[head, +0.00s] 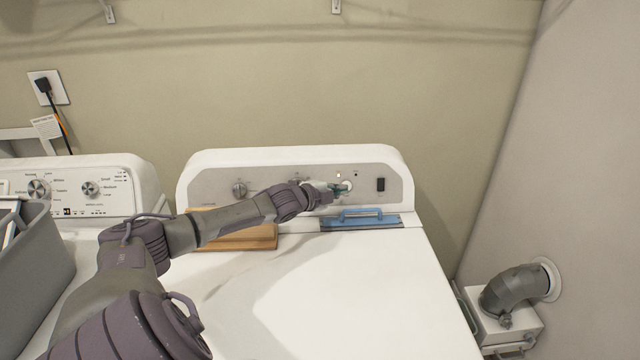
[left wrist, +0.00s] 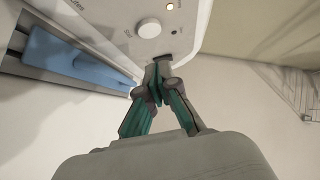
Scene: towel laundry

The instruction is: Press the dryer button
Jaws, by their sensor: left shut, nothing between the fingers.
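The dryer (head: 330,290) is the white machine in the middle of the head view. Its rear panel (head: 270,186) carries a black rocker button (head: 381,184) near the right end and a round white knob beside a small lit lamp (head: 339,175). My left gripper (head: 342,188) is in front of the panel, left of the black button in the head view. In the left wrist view its green-padded fingers (left wrist: 158,76) are shut and empty, with the tips just below the dark button (left wrist: 164,57), partly overlapping it. The white knob (left wrist: 149,28) shows beyond. Contact cannot be told.
A blue handled tool (head: 360,219) and a wooden board (head: 240,237) lie along the dryer's back edge. A washer panel (head: 75,190) and a grey basket (head: 35,260) are at the left. A vent duct (head: 515,290) is at the right. The dryer's front top is clear.

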